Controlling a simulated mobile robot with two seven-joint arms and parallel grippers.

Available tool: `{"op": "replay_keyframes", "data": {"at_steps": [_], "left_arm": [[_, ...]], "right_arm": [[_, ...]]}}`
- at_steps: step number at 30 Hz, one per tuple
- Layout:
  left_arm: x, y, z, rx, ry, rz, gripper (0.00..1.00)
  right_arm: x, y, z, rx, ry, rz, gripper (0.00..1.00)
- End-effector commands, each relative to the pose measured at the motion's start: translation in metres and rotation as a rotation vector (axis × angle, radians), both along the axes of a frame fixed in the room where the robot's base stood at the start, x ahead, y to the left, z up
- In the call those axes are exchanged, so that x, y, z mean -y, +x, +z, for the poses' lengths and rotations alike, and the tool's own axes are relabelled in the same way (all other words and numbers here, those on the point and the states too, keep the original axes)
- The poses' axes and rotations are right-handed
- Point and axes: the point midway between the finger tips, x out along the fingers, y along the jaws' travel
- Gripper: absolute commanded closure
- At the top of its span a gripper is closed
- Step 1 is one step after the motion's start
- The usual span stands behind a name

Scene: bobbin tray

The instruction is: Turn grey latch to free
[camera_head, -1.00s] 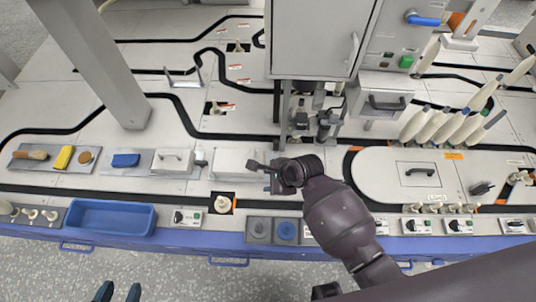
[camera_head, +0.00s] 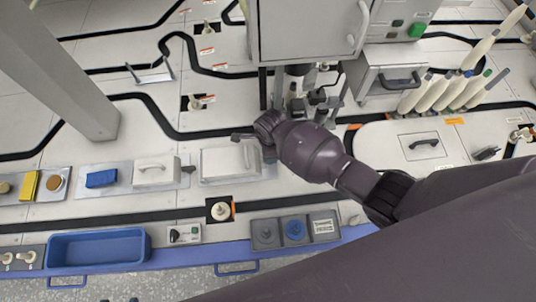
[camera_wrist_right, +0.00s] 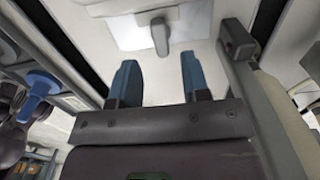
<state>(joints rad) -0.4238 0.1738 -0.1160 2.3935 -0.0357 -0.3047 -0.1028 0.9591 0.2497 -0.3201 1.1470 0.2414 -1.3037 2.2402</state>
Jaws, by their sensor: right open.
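My right gripper (camera_head: 268,154) is low in front of the cabinet, at the right end of a pale box (camera_head: 218,164). In the right wrist view its two blue fingers (camera_wrist_right: 158,64) are apart, with nothing between them. Just beyond the fingertips, a small grey lever (camera_wrist_right: 160,38) stands on a metal plate; it looks like the grey latch, apart from the fingers. Its turned position is hard to tell. I cannot pick this lever out with certainty in the head view, where my wrist covers part of that area. My left gripper is out of view.
The cabinet (camera_head: 305,30) stands close behind my right wrist. A dark-ended piece (camera_wrist_right: 238,40) is close right of the fingers in the wrist view. A blue-handled part (camera_wrist_right: 40,84) is at left. A blue bin (camera_head: 97,247) and a small control box (camera_head: 185,234) lie along the front edge.

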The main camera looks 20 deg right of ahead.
Motion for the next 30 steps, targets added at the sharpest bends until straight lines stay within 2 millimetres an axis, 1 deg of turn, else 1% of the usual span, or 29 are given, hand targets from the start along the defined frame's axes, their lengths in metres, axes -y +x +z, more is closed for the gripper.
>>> {"op": "replay_keyframes", "data": {"at_steps": [1,6,12,22,23,30], "left_arm": [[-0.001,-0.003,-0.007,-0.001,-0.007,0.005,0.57],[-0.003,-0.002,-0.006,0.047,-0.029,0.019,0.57],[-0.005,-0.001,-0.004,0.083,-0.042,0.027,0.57],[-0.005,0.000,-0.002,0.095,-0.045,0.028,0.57],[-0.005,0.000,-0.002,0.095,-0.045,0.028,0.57],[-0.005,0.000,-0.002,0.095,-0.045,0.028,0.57]], "right_arm": [[0.001,-0.006,-0.018,-0.014,-0.002,0.001,0.57],[0.000,-0.004,-0.038,-0.009,-0.001,0.002,0.57],[0.000,-0.001,-0.048,-0.002,0.000,0.001,0.57],[0.000,0.001,-0.047,0.002,0.001,0.001,0.57],[0.000,0.001,-0.047,0.002,0.001,0.001,0.59],[0.000,0.001,-0.047,0.002,0.001,0.001,0.96]]}}
